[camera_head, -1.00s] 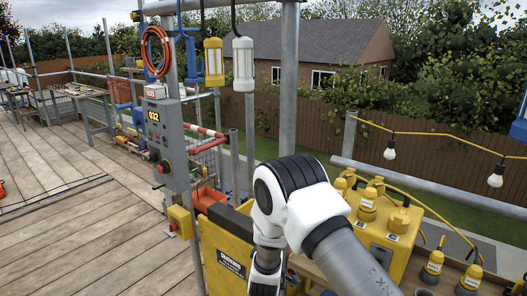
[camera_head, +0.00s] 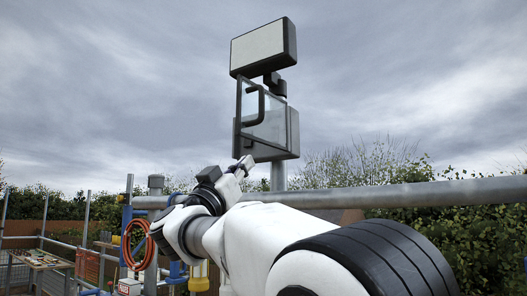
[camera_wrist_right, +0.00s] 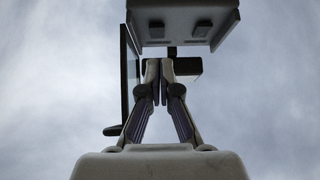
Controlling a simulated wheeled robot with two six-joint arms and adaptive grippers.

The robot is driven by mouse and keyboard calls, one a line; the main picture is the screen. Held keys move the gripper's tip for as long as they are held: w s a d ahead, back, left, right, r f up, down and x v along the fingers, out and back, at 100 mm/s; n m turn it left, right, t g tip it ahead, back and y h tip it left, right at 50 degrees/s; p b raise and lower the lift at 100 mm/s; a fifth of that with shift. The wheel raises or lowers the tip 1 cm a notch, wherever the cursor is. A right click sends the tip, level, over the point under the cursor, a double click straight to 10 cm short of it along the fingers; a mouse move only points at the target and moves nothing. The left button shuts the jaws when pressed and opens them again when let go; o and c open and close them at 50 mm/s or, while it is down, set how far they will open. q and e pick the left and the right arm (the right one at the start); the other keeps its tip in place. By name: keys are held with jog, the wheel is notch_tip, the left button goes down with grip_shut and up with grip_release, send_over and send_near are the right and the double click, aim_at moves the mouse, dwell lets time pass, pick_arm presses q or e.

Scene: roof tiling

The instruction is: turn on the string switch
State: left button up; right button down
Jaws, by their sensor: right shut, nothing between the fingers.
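No string switch can be made out for certain. A grey box (camera_head: 292,130) on a pole has a clear, dark-framed door (camera_head: 240,108) with a black handle (camera_head: 256,105). My right gripper (camera_head: 245,164) reaches up just below the box's lower left corner, with the sky around it. In the right wrist view its fingertips (camera_wrist_right: 159,68) are together and empty. There, the dark-framed panel (camera_wrist_right: 126,75) stands left of the fingers, and a grey housing (camera_wrist_right: 182,22) is above them. Contact cannot be told. My left gripper is not in view.
A rectangular lamp head (camera_head: 262,48) sits above the box. A thick horizontal rail (camera_head: 420,193) runs behind my right arm. An orange hose coil (camera_head: 134,245) and a yellow lamp (camera_head: 199,277) hang at lower left. The sky around the box is free.

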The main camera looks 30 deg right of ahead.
jog(key=p+x, duration=0.5)
jog(key=x, duration=0.5)
jog(key=shift+s+d+r+p, duration=0.2)
jog(key=shift+s+r+p, duration=0.1)
